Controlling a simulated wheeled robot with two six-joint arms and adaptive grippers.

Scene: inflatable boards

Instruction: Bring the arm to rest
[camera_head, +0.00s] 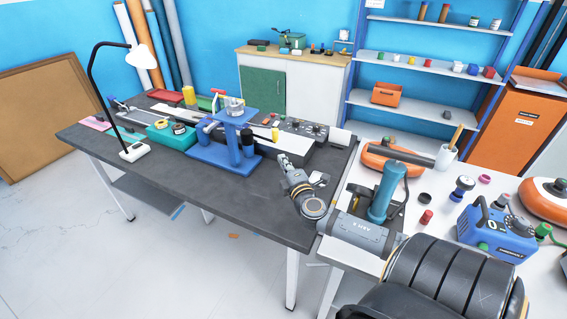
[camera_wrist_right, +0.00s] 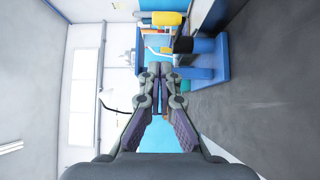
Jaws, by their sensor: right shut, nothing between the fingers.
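My right gripper (camera_head: 284,162) reaches in from the lower right over the right end of the dark workbench (camera_head: 210,205). Its fingers are shut with nothing between them. In the right wrist view the closed fingertips (camera_wrist_right: 160,70) point toward a blue stand (camera_wrist_right: 208,64). That blue stand (camera_head: 228,148) is on the bench, left of the gripper and apart from it. My left gripper is not in view.
A desk lamp (camera_head: 134,150), a teal tray (camera_head: 172,134) and a dark control panel (camera_head: 303,128) are on the bench. A white table (camera_head: 465,255) at right bears a blue machine (camera_head: 495,232) and orange items. The bench's front strip is bare.

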